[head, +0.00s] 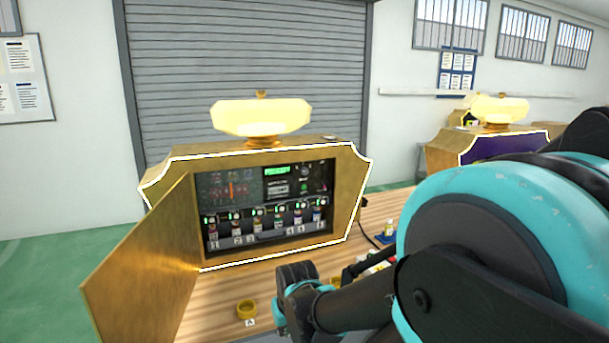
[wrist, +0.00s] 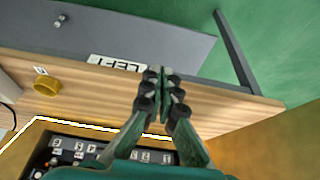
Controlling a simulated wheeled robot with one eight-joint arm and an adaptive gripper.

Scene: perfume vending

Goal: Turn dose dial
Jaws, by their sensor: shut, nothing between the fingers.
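The gold perfume machine (head: 350,185) stands on the wooden table with its door (head: 150,265) swung open to the left. Inside is a dark control panel (head: 232,187) with a green lit display (head: 277,170), small controls and a row of numbered bottles. The dose dial is too small to pick out among the controls. My gripper (head: 296,280) is in front of the machine above the table, apart from the panel. In the wrist view my gripper (wrist: 163,74) has its fingertips together and empty. That view shows part of the panel (wrist: 70,143) at the lower left.
A gold ring-shaped piece (head: 247,308) with an "A" tag sits on the table before the machine. A "LEFT" label (wrist: 117,62) lies near the table edge. A second machine (head: 490,150) stands back right. A small bottle (head: 389,228) is right of the first machine.

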